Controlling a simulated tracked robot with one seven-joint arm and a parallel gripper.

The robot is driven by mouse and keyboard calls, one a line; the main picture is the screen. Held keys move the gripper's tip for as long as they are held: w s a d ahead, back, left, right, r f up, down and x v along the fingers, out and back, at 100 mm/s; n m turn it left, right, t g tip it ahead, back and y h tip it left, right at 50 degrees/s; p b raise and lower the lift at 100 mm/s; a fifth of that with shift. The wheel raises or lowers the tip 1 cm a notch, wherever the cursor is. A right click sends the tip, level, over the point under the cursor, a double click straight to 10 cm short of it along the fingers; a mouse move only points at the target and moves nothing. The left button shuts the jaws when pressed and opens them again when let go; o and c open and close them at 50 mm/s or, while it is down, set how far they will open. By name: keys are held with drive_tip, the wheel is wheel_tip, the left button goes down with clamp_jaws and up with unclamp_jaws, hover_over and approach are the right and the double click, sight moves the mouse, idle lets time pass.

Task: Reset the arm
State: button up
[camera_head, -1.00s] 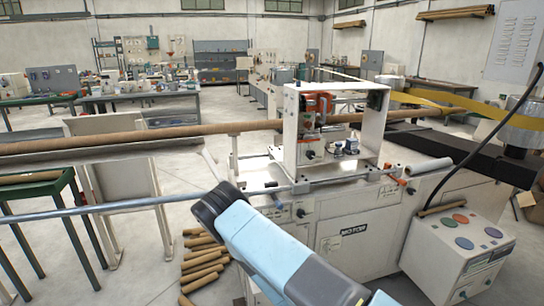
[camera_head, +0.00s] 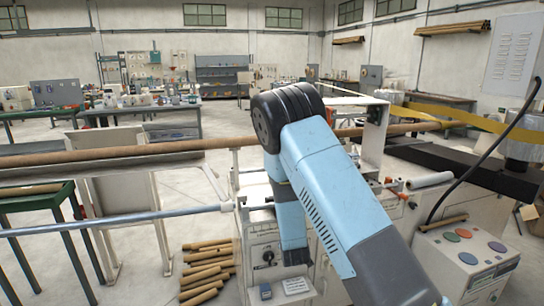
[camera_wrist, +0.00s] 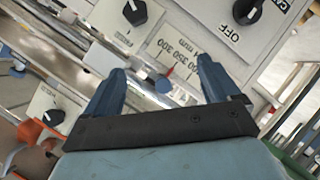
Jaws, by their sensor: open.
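My gripper (camera_wrist: 162,66) is open in the wrist view, with two blue fingers spread apart and nothing between them. A control panel of the winder (camera_wrist: 185,45) lies beyond the fingertips, seen tilted. It carries a black knob marked OFF (camera_wrist: 247,11), another black knob (camera_wrist: 135,12) and a numbered scale with a red pointer. In the head view my bent blue arm rises in front of the machine and its forearm drops toward the front panel (camera_head: 262,240). My gripper cannot be clearly made out there.
A long brown tube (camera_head: 110,153) runs across the winder. A metal rod (camera_head: 110,219) sticks out to the left. Cardboard tubes (camera_head: 207,270) lie on the floor. A green table (camera_head: 40,230) stands left, and a box with coloured buttons (camera_head: 465,255) stands right.

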drive_tip(key=s+d+r+m+g+y, duration=0.15)
drive_tip(key=s+d+r+m, duration=0.35)
drive_tip(key=r, duration=0.8)
drive_tip(key=s+d+r+m+g, duration=0.1)
drive_tip(key=s+d+r+g, duration=0.35)
drive_tip(key=r, duration=0.75)
drive_tip(key=s+d+r+m, duration=0.1)
drive_tip(key=s+r, duration=0.3)
drive_tip(key=s, duration=0.6)
drive_tip(key=s+d+r+m+g+h, duration=0.1)
drive_tip(key=s+d+r, duration=0.2)
drive_tip(key=s, duration=0.8)
drive_tip(key=s+d+r+m, duration=0.2)
drive_tip(key=s+r, duration=0.3)
drive_tip(key=s, duration=0.5)
drive_tip(key=shift+s+d+g, duration=0.3)
drive_tip(key=shift+d, duration=0.2)
drive_tip(key=shift+c, duration=0.3)
